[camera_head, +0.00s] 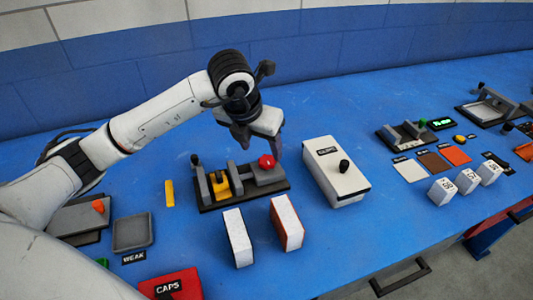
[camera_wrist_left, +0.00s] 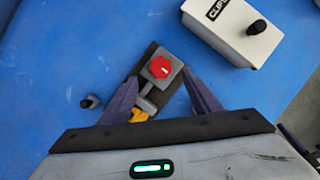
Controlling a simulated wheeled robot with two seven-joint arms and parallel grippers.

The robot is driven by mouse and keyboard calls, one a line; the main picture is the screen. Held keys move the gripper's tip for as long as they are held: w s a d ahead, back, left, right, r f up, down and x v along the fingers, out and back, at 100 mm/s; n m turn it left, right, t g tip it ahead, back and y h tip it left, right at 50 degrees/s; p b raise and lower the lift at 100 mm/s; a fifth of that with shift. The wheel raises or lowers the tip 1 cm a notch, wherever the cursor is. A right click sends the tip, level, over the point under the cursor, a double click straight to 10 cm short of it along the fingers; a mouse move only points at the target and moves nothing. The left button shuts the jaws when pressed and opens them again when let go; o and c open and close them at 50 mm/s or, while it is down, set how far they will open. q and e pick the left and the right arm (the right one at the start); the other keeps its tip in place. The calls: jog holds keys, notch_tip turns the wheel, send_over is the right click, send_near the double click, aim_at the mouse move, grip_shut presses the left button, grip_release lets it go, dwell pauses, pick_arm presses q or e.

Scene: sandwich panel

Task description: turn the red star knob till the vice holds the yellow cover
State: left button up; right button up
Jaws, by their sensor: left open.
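The red star knob (camera_head: 266,162) sits on the right block of a small grey vice (camera_head: 243,186) on a dark base. In the left wrist view the knob (camera_wrist_left: 160,68) shows from above with a pale mark on it. The yellow cover (camera_head: 220,186) stands between the vice's grey blocks; whether the jaws touch it I cannot tell. In the left wrist view only a bit of yellow (camera_wrist_left: 138,114) shows, partly hidden by my gripper. My left gripper (camera_head: 259,143) is open and empty above the knob, its fingers apart. My right gripper is not in view.
A white box (camera_head: 325,170) with a black knob stands right of the vice. Two white-topped blocks (camera_head: 237,237) (camera_head: 287,222) stand in front. A yellow strip (camera_head: 169,193) lies to the left, near a grey tray (camera_head: 133,233). Blue table is clear behind the vice.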

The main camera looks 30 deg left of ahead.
aim_at(267, 160)
pick_arm(q)
jog(key=x, duration=0.6)
jog(key=shift+w+d, duration=0.1)
